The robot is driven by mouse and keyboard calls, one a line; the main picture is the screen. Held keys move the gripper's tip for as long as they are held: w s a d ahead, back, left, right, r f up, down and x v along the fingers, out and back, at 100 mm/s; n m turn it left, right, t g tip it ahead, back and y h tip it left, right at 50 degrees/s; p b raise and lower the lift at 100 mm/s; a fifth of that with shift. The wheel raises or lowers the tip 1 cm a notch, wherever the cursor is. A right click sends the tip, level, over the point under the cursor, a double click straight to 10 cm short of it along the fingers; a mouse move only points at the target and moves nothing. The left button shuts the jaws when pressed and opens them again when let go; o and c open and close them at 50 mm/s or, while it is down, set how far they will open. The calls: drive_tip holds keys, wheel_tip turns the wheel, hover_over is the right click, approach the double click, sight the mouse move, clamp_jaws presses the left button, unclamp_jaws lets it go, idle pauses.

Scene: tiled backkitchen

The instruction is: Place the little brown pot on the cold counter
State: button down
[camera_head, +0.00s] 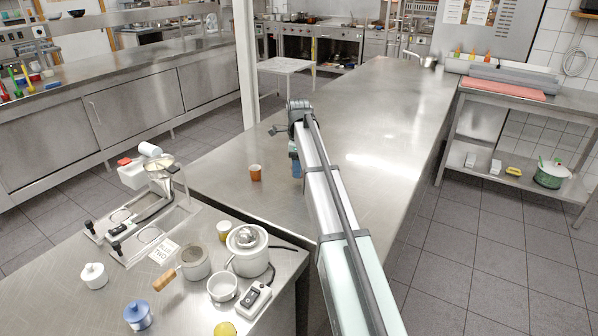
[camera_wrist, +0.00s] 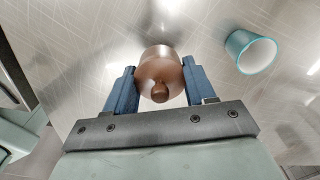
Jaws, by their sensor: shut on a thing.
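The little brown pot (camera_wrist: 160,70) is in the wrist view, a glossy brown round body with a small knob facing the camera. My gripper (camera_wrist: 158,66) is shut on it, with one blue finger on each side. I cannot tell whether the pot touches the steel below or is held above it. In the head view my arm reaches over the long steel counter (camera_head: 385,125), and the pot is not clearly visible there.
A teal cup (camera_wrist: 250,52) is close right of the pot in the wrist view. The near counter holds a white cooker (camera_head: 248,262), a wooden-handled pan (camera_head: 195,262) and a blue jar (camera_head: 138,315).

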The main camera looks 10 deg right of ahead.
drive_tip(key=shift+f, duration=1.3)
drive_tip(key=shift+f, duration=0.15)
drive_tip(key=shift+c, duration=1.9)
unclamp_jaws()
wheel_tip(320, 180, up, 12)
drive_tip(key=shift+r, duration=0.2)
